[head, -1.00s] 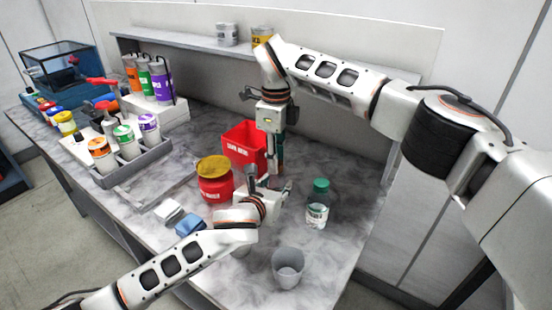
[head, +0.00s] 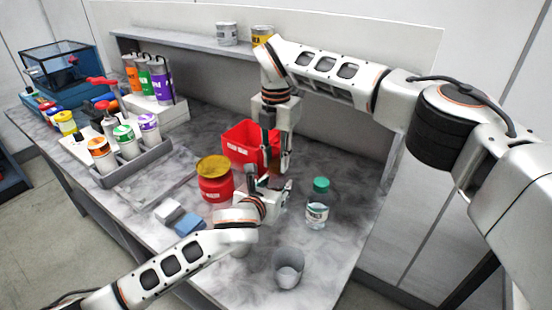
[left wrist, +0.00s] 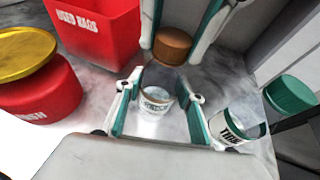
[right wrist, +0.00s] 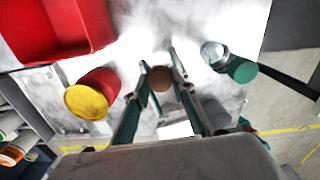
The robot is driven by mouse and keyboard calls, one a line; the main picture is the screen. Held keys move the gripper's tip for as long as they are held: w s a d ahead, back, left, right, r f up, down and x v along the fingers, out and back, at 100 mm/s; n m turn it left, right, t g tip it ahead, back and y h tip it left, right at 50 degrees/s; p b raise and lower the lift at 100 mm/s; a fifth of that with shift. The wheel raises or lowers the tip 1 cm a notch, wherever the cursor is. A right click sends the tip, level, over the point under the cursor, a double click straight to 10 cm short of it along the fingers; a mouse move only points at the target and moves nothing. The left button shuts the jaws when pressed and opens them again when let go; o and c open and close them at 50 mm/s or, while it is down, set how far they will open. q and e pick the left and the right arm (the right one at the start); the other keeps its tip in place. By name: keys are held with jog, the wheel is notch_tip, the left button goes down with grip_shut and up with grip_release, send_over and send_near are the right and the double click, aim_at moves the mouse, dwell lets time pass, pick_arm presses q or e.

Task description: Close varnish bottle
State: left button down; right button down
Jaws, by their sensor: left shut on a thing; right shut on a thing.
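The varnish bottle (left wrist: 157,90) is a small clear glass bottle with a white label, upright between the two fingers of my left gripper (left wrist: 157,112), which is shut on it. The brown cap (left wrist: 172,42) is directly above the bottle's top, between the fingers of my right gripper (right wrist: 160,62), which points down from above and is shut on the cap. Cap and bottle look in line; I cannot tell whether the cap is seated. In the head view my left gripper (head: 267,190) sits low over the table, just below my right gripper (head: 276,163), and the bottle is mostly hidden.
A red bin (head: 245,143) stands behind and a red can with a yellow lid (head: 214,170) stands left. A thinner bottle with a green cap (head: 320,187) stands right. A grey cup (head: 288,268) is in front. A blue block (head: 190,223) lies front left.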

jog(key=c, duration=1.6)
grip_release()
notch_tip(320, 180, up, 12)
pick_arm(q)
jog(key=c, duration=1.2)
grip_release()
jog(key=shift+c, duration=0.2)
jog(key=shift+s, duration=0.1)
jog(key=v, duration=1.1)
jog(key=shift+s+r, duration=0.2)
jog(key=shift+s, duration=0.15)
jog(key=shift+a, duration=0.15)
